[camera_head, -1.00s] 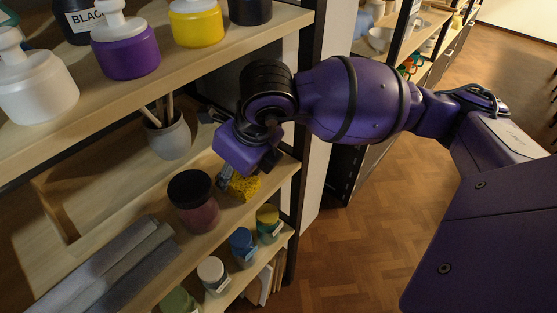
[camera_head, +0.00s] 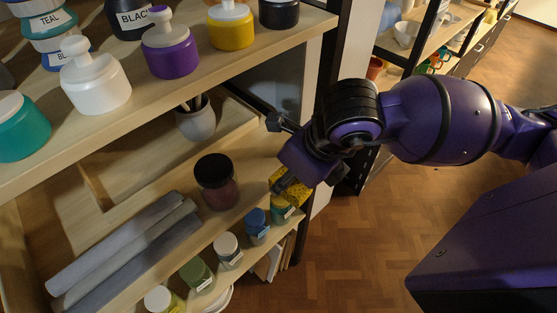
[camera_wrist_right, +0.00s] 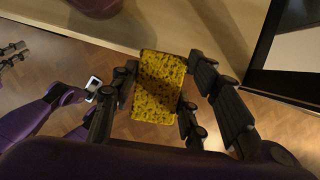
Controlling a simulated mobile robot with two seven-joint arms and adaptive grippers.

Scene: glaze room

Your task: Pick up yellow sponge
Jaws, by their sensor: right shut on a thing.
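The yellow sponge (camera_head: 291,187) is a speckled block at the right, front end of the middle shelf (camera_head: 245,180), partly hidden by my right gripper (camera_head: 283,181). In the right wrist view the sponge (camera_wrist_right: 160,85) sits between the dark fingers of my right gripper (camera_wrist_right: 158,100), which are shut on its two sides. There its lower part shows against the wood floor, past the shelf edge. My left gripper does not show in the head view. Dark finger-like parts at the left edge of the wrist view may be it, too small to read.
Small paint jars (camera_head: 257,226) line the shelf below. Bottles (camera_head: 170,48) stand on the shelf above. A dark shelf post (camera_head: 345,60) is close to my right arm. Floor at right is clear.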

